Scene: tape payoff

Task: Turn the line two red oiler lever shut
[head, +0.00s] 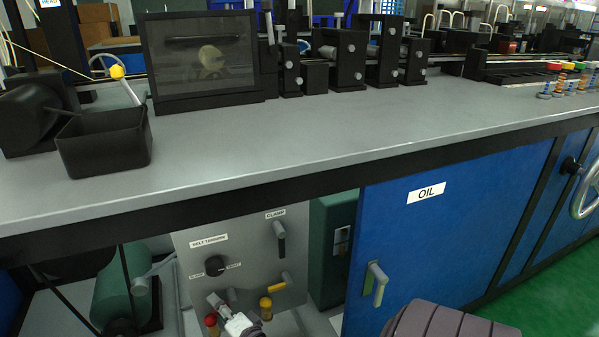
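A red-topped oiler (211,321) shows low in the open bay under the bench, at the bottom edge of the head view. Its lower part is cut off, and I cannot make out its lever. My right gripper (223,301), pale grey with darker fingers, is just right of the red top and partly in front of that area. I cannot tell whether it touches the oiler or how far its fingers are apart. A yellow-topped oiler (266,308) stands to its right, below a yellow lever (275,283) on the grey panel. My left gripper is out of view.
The grey panel (240,245) carries a belt tension knob (215,265) and a clamp handle (280,238). A blue door marked OIL (450,225) stands to the right, with a handle (376,283). The bench edge (250,188) overhangs the bay. A green motor (120,290) is left.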

